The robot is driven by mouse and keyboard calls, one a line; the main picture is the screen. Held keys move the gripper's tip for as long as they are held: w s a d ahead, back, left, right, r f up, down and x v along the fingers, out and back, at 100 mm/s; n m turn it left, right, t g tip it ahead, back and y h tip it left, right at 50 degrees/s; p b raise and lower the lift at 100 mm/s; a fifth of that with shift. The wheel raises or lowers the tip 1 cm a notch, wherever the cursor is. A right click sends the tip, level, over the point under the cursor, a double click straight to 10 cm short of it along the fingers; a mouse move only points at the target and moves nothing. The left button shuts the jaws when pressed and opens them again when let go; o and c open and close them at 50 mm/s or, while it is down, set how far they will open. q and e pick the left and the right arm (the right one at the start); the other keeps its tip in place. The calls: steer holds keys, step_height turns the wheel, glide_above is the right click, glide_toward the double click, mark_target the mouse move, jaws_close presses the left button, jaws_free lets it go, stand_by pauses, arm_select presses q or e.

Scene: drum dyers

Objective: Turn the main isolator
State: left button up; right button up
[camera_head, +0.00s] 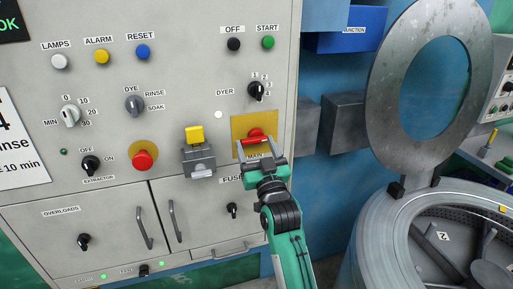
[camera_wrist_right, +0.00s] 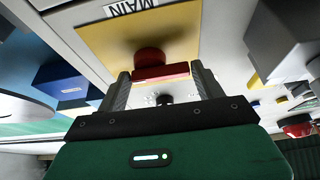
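The main isolator is a red rotary handle (camera_head: 256,134) on a yellow plate (camera_head: 240,124) at the lower right of the grey panel, above a label reading MAIN. My right gripper (camera_head: 257,151) is in front of it, with its fingers spread to either side of the handle. In the right wrist view the red handle (camera_wrist_right: 162,72) lies between the two fingertips, with its bar across the gap. Only narrow gaps show beside it, and I cannot tell if the fingers touch it. My left gripper is not in view.
A yellow-topped grey padlock-like box (camera_head: 198,160) sticks out left of the isolator. A red mushroom button (camera_head: 142,159) and the black DYER knob (camera_head: 256,91) are close by. Grey boxes (camera_head: 343,122) and an open drum lid (camera_head: 390,90) stand to the right.

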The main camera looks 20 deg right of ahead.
steer(key=o, duration=0.3)
steer(key=shift+s, duration=0.1)
steer(key=shift+s+f, duration=0.3)
steer(key=shift+s, duration=0.05)
steer(key=b+v, duration=0.4)
steer(key=v, duration=0.8)
steer(key=shift+s+f, duration=0.1)
steer(key=shift+s, duration=0.3)
